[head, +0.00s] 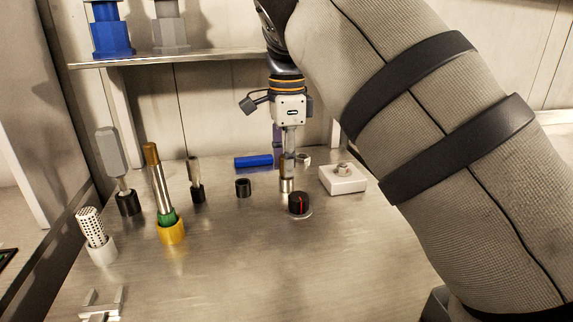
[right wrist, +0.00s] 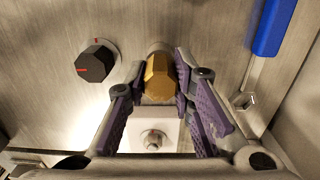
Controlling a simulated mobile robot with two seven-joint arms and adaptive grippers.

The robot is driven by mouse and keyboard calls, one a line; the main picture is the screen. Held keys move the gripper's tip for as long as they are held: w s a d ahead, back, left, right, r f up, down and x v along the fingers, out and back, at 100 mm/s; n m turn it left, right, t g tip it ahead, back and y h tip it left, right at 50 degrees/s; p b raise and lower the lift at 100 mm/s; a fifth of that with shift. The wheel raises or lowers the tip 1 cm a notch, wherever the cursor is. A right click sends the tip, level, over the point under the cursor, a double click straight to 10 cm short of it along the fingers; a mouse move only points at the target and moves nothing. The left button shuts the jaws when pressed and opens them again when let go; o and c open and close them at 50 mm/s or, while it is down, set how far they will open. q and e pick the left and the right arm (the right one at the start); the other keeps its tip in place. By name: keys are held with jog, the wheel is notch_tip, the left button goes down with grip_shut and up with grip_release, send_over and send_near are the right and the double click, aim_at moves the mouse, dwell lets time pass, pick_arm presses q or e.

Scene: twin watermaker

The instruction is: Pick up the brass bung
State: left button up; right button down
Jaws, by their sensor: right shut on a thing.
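The brass bung (right wrist: 159,78) is a gold-coloured, faceted piece. In the right wrist view it sits between the purple finger pads of my right gripper (right wrist: 156,95), which is shut on it. In the head view the bung (head: 287,168) shows as a narrow brassy piece at the tip of my right gripper, upright above the worktop. A short, bright metal part shows just below it; I cannot tell whether it belongs to the bung or is a seat under it. My left gripper is not in view.
A black knob with a red mark (head: 299,203) stands close in front. A white block with a metal fitting (head: 343,179) is to the right. A blue cylinder (head: 253,161) lies behind, a black ring (head: 243,187) left. Tall parts in holders (head: 171,231) stand further left.

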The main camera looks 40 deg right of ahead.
notch_tip(320, 180, up, 2)
jog(key=shift+r, duration=0.2)
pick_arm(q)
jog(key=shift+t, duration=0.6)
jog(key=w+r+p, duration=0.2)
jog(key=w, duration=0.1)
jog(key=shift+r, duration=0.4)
pick_arm(e)
jog(key=s+a+r, duration=0.8)
jog(key=a+r, duration=0.2)
jog(key=a, duration=0.1)
jog(key=shift+s+r, duration=0.2)
jog(key=shift+s, duration=0.2)
jog(key=c, duration=2.1)
grip_release()
jog(key=shift+c, duration=0.2)
grip_shut()
